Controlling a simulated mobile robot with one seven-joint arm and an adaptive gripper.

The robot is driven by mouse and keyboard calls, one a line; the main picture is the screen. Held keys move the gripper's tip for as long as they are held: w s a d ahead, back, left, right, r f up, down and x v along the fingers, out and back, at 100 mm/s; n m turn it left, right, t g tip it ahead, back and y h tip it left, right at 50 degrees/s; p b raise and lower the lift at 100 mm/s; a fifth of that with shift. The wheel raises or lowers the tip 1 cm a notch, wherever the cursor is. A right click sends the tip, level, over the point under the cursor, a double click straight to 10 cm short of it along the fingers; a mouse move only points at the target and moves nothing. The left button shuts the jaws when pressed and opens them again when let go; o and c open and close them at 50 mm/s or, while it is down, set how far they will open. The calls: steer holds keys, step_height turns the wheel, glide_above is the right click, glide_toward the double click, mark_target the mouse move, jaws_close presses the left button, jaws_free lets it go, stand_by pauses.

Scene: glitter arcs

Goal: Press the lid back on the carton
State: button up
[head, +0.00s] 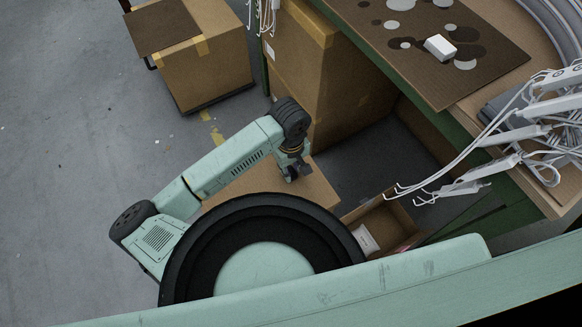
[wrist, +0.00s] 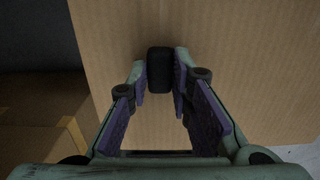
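My gripper (head: 292,174) points down over a flat brown cardboard surface (head: 316,192) in the head view. In the wrist view my gripper (wrist: 160,75) has a small dark rounded block (wrist: 159,70) between its fingertips, and both tips appear to touch it. Plain cardboard (wrist: 245,70) fills most of the view beyond the fingers. I cannot tell whether the block touches it, or whether this surface is the lid. An open-topped carton (head: 401,214) stands right of the gripper with a white item (head: 365,240) inside. My arm and base hide part of the floor.
A workbench (head: 415,85) with a small white box (head: 440,47) and hanging white cables (head: 470,180) is at the right. A tall carton (head: 310,85) stands under its edge. Another carton (head: 212,70) stands at the upper left. Grey floor (head: 80,130) at the left is clear.

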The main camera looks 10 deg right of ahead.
steer(key=o, duration=0.5)
steer(key=shift+o, duration=0.5)
steer(key=o, duration=0.3)
steer(key=shift+o, duration=0.2)
steer(key=shift+r, duration=0.1)
steer(key=shift+r+p, duration=1.4)
steer(key=shift+r, duration=2)
